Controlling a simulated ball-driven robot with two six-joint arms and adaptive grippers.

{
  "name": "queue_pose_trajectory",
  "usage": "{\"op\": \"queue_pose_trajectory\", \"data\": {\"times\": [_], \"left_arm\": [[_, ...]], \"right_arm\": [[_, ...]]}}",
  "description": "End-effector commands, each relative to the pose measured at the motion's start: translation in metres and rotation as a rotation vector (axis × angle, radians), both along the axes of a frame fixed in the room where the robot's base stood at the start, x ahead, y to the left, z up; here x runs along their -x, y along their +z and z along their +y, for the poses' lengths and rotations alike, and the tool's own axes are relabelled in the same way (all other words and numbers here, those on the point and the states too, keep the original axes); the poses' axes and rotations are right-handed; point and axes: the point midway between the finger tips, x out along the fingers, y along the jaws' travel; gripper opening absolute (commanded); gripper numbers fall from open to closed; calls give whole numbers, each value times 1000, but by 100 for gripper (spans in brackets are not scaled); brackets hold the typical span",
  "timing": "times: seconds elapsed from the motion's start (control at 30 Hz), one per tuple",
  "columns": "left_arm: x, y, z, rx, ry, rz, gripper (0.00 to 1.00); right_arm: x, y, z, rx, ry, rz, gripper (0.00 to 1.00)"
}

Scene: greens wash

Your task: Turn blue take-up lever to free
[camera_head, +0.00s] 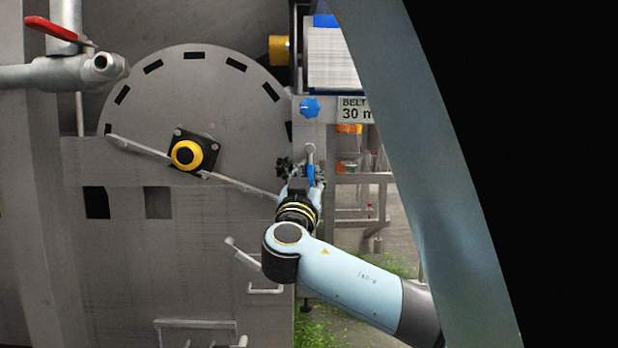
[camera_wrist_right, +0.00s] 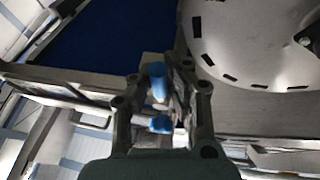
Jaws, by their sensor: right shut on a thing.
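The blue take-up lever (camera_head: 311,175) is on the machine's side frame, right of the big round grey guard. Its grey pivot end is at the top and the blue grip hangs almost straight down. My right gripper (camera_head: 299,176) reaches up to it from below and is shut on the lever's blue grip, partly hiding it. In the right wrist view, a blue piece (camera_wrist_right: 157,80) shows between the fingers, with a second blue patch closer to the palm; the exact contact is hard to make out. My left gripper is not in view.
A blue knob (camera_head: 309,107) sits above the lever, beside a belt sign (camera_head: 355,108). A yellow-and-black button (camera_head: 187,155) is on the round guard (camera_head: 225,100). A red-handled valve (camera_head: 58,30) is at upper left. Framework stands close to the right of the lever.

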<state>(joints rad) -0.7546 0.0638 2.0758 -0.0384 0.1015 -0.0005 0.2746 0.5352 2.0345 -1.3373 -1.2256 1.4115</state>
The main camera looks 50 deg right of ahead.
Motion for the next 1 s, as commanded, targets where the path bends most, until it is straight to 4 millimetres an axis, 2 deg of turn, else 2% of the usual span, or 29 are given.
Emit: {"op": "queue_pose_trajectory", "data": {"times": [0.27,0.3,0.5,0.53,0.83,1.0], "left_arm": [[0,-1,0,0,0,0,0],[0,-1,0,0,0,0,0],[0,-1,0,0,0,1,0],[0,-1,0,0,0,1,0],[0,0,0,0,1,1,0],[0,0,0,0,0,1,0]], "right_arm": [[1,-4,0,-8,-2,1,0],[1,-4,0,-8,-2,2,12],[0,-3,0,-5,-1,2,38],[0,-2,0,-5,-1,2,39],[1,-3,3,-3,0,2,39],[13,-13,22,-9,0,2,39]]}}
